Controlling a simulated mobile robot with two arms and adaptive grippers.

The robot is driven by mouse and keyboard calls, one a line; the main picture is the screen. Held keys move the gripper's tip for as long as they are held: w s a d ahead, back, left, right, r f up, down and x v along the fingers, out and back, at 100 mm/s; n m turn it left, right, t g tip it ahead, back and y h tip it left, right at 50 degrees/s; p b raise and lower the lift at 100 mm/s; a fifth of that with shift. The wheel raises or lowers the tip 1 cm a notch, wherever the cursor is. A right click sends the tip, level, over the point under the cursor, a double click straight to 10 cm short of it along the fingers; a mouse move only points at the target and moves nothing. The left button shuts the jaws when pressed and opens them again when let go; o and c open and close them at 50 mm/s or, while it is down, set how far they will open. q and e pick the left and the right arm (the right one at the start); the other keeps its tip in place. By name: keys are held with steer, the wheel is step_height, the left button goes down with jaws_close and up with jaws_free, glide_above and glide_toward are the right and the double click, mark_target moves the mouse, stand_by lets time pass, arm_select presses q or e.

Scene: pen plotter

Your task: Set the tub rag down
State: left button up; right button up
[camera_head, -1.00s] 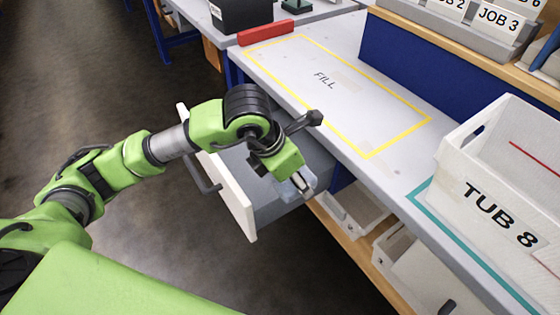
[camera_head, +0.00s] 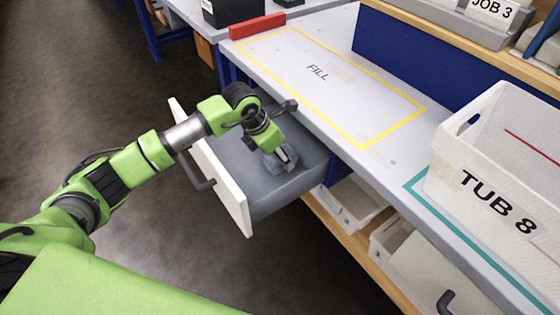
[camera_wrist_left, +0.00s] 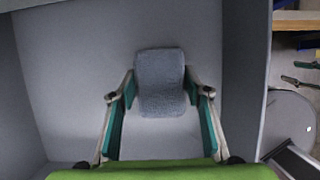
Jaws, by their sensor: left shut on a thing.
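The tub rag (camera_wrist_left: 160,85) is a blue-grey folded cloth between the two fingers of my left gripper (camera_wrist_left: 160,100) in the left wrist view. My left gripper (camera_head: 284,157) is shut on it. In the head view the rag (camera_head: 271,164) shows partly behind the fingers, inside the open drawer (camera_head: 232,192). The rag is low over the drawer's grey floor (camera_wrist_left: 75,80); I cannot tell whether it touches. My right gripper is not in view.
The drawer's white front (camera_head: 215,172) and its side walls surround the gripper. The bench above has an empty yellow FILL outline (camera_head: 330,85), a red block (camera_head: 257,26) and a white TUB 8 (camera_head: 480,185). White bins (camera_head: 350,203) stand on the shelf below.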

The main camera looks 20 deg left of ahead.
arm_select(q)
steer(key=shift+s+f, duration=0.1)
steer(key=shift+f, duration=1.05)
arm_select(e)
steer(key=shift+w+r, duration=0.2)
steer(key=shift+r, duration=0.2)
arm_select(q)
steer(key=shift+f, duration=0.1)
steer(key=o, duration=1)
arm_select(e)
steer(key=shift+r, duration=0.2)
arm_select(q)
steer(key=p+v, duration=0.1)
steer(key=v, duration=1.1)
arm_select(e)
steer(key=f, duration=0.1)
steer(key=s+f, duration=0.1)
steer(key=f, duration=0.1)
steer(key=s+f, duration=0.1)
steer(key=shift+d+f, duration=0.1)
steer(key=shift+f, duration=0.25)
